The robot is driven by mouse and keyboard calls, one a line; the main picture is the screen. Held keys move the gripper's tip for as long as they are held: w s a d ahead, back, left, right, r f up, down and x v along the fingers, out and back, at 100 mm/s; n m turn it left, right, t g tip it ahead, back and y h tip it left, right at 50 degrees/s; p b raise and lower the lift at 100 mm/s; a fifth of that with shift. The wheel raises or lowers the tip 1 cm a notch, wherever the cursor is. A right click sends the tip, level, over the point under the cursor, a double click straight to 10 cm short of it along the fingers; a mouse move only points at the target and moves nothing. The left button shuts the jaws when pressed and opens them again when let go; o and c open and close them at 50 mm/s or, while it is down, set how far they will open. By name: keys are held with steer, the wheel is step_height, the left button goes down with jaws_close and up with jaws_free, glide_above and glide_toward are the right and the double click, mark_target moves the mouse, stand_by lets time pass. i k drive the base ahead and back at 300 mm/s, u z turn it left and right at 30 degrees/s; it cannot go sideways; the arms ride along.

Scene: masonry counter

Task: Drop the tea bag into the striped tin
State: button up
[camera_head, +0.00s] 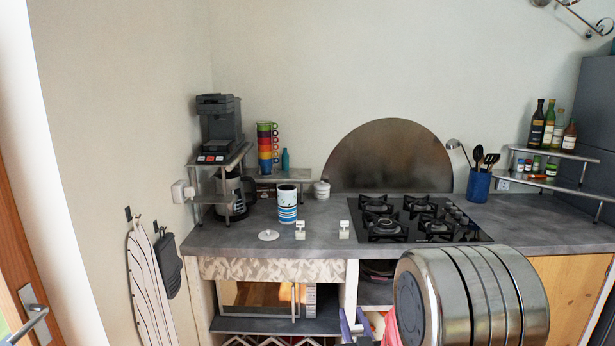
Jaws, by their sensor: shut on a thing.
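The striped tin (287,205), white with blue bands, stands upright on the grey counter near its left part. A round white lid (268,235) lies flat in front of it, apart from the tin. Two small pale pieces show near the counter's front edge, a left one (300,230) and a right one (344,229). They look like tea bags with tags but are too small to be sure. My gripper cannot be made out in this view, nor anything held in it. A large metal cylinder at the lower right looks like part of my arm.
A coffee machine (219,130) stands on a small shelf at the left, with stacked coloured cups (265,148) behind the tin. A white lidded pot (322,189) stands right of the tin. The gas hob (414,219) fills the counter's middle right. A blue utensil holder (478,186) stands beyond it.

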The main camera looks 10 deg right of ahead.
mark_target(287, 220)
steer(key=z, duration=1)
steer(key=i, duration=1.6)
steer(key=z, duration=2)
steer(key=i, duration=0.1)
steer(key=u, duration=3.35)
